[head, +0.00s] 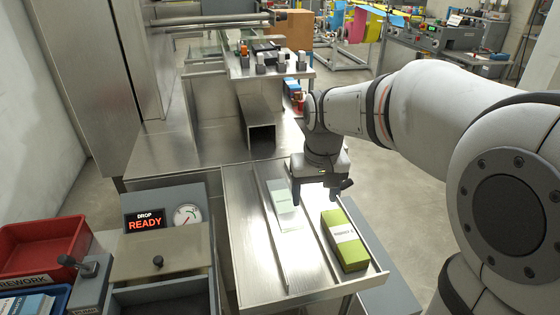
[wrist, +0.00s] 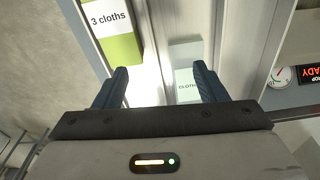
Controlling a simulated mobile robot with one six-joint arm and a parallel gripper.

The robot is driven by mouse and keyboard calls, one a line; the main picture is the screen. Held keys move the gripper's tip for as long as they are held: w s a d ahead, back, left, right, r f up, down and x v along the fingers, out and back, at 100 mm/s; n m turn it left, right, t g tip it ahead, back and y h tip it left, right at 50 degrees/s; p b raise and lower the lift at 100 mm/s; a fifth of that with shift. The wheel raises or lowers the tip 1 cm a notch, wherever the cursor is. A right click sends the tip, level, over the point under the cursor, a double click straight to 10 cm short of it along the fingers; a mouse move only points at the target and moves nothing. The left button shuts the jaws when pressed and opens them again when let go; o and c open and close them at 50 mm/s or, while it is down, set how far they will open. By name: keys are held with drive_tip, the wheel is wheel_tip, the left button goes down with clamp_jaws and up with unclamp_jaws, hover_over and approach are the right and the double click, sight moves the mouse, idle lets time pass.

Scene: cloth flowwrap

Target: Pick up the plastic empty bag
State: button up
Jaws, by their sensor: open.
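The plastic empty bag (head: 284,208) lies flat in a metal channel of the sloped tray (head: 250,265). It is pale and see-through, with a light green upper part. In the wrist view the bag (wrist: 184,62) lies near the right finger, which hides part of its lower end. My gripper (head: 318,192) is open and empty above the tray, just right of the bag.
A READY display (head: 145,221), gauge (head: 186,215) and red rework bin (head: 40,245) stand left.

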drive_tip(key=n+g, duration=0.1)
hover_over(283, 199)
wheel_tip(283, 199, down, 2)
drive_tip(key=shift+s+f+p, duration=0.1)
drive_tip(key=shift+s+p, duration=0.05)
drive_tip(key=shift+p, duration=0.3)
drive_tip(key=shift+a+f, duration=0.15)
drive_tip(key=shift+f, duration=0.1)
drive_tip(key=shift+w+f, duration=0.2)
drive_tip(key=shift+f, duration=0.2)
wheel_tip(283, 199, down, 7)
drive_tip(key=shift+r+p, duration=0.15)
drive_tip(key=shift+p, duration=0.4)
drive_tip(key=shift+s, duration=0.1)
drive_tip(key=shift+c, duration=0.5)
drive_tip(key=c, duration=0.6)
